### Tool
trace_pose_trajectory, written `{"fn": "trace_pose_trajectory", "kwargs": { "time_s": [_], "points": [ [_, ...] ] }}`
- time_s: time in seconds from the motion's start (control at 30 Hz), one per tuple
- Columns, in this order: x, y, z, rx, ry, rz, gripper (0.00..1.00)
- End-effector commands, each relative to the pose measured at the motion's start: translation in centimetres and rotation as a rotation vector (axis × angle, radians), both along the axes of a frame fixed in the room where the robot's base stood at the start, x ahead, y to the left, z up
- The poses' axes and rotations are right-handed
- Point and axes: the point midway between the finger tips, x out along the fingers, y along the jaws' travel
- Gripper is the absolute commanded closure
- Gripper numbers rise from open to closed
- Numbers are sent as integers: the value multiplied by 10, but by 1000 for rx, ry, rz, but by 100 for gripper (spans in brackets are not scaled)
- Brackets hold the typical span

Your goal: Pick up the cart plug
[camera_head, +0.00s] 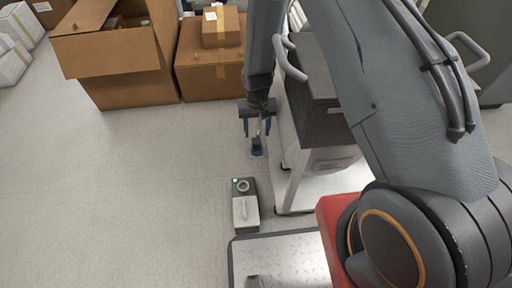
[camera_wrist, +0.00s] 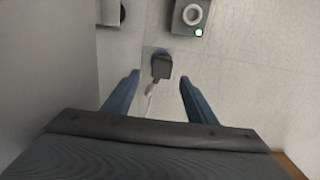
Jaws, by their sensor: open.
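The cart plug (camera_wrist: 161,67) is a small dark block with a light cord at its lower end. It lies on the floor ahead of my gripper (camera_wrist: 157,90) in the wrist view, between the lines of the two blue fingers. The fingers are apart with nothing between their tips. In the head view my gripper (camera_head: 257,135) points down beside the cart (camera_head: 322,115), and the plug (camera_head: 257,146) shows only partly, low between the fingers. I cannot tell the exact gap between fingertips and plug.
A grey floor unit (camera_head: 245,205) with a green light and a round socket stands nearby. The cart's pale base lies close on the right. Cardboard boxes (camera_head: 212,73) stand at the back. A metal tread plate (camera_head: 285,260) lies in front. Floor to the left is clear.

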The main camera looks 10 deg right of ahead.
Motion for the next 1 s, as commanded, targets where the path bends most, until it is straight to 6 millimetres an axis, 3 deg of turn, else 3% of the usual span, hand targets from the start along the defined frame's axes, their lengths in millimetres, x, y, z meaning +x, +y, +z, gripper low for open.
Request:
{"fn": "trace_pose_trajectory", "kwargs": {
  "time_s": [0.37,0.6,0.87,1.0],
  "points": [
    [-3,1,-35,0,2,0,48],
    [-5,3,-69,0,3,-1,48],
    [-5,3,-73,0,1,-1,48],
    [-5,3,-73,0,1,-1,69]
  ]
}}
